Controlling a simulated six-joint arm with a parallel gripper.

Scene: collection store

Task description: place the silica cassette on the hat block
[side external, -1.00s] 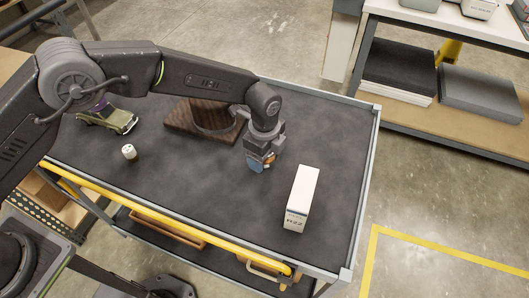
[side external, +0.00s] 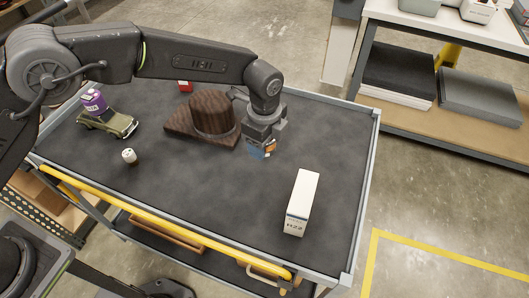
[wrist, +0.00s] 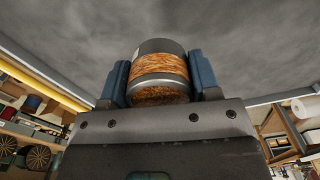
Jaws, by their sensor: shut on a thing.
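The silica cassette (wrist: 161,66) is a short cylinder with a grey cap and orange beads behind a clear wall. My gripper (side external: 262,150) is shut on it, with a blue finger at each side in the wrist view. In the side view only a small orange part of the cassette (side external: 271,147) shows; the rest is hidden by the gripper. The gripper hangs above the cart's dark mat, to the right of the hat block (side external: 211,113). The hat block is a dark brown striped wooden crown on a flat wooden base, upright, its top bare in the side view.
A white box (side external: 302,203) stands to the right on the cart top (side external: 220,190). A green toy car (side external: 109,123) with a purple-and-white container (side external: 94,101), a small white-topped cup (side external: 130,156) and a red item (side external: 185,87) are to the left. The front middle is clear.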

